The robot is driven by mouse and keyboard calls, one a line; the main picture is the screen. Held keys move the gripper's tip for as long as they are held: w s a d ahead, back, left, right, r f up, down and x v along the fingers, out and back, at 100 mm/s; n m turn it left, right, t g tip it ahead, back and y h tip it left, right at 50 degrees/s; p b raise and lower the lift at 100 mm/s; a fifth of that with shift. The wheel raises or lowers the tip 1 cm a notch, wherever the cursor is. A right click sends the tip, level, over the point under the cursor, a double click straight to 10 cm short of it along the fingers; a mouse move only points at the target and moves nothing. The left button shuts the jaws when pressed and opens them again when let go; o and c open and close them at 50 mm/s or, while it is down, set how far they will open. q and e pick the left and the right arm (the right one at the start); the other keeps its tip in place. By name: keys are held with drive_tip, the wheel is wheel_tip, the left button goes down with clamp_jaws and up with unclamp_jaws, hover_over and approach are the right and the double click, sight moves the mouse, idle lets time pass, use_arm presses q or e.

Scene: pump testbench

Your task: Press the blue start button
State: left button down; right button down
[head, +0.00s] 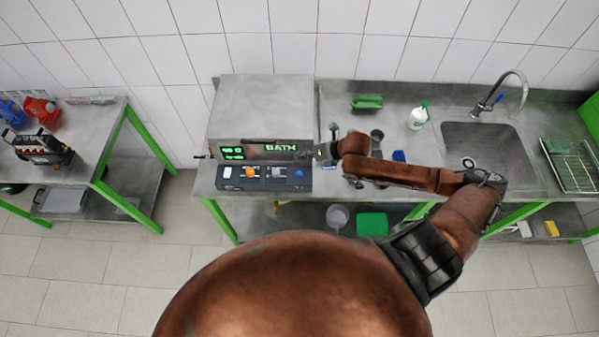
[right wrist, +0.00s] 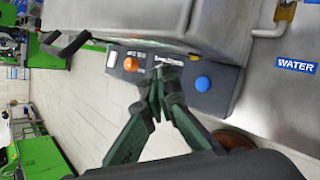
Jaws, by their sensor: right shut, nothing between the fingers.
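The control panel (head: 264,184) is a dark strip on the front of the grey metal bath unit (head: 262,105). The blue button (right wrist: 202,84) is round and sits on the panel in the right wrist view; it also shows small near the panel's right end in the head view (head: 299,174). An orange knob (right wrist: 131,64) and a white switch (right wrist: 111,59) are on the same panel. My right gripper (right wrist: 158,76) is shut and empty. In the right wrist view its fingertips appear over the panel between the orange knob and the blue button; contact cannot be told. My left gripper is not in view.
The bath unit's lit green display (head: 232,153) is above the panel. A side table (head: 105,125) with tools stands at left, across a gap.

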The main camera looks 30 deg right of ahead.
sight(301, 173)
idle(0.3)
wheel_tip(301, 173, down, 8)
drive_tip(key=b, duration=0.6)
drive_tip(key=shift+f+b, duration=0.4)
drive_tip(key=shift+f, duration=0.05)
idle(0.9)
drive_tip(key=shift+f, duration=0.35)
drive_tip(key=shift+f+b, duration=0.55)
drive_tip(key=shift+b, duration=0.05)
idle(0.7)
idle(0.3)
drive_tip(key=shift+r+p, duration=0.8)
drive_tip(key=shift+r, duration=0.15)
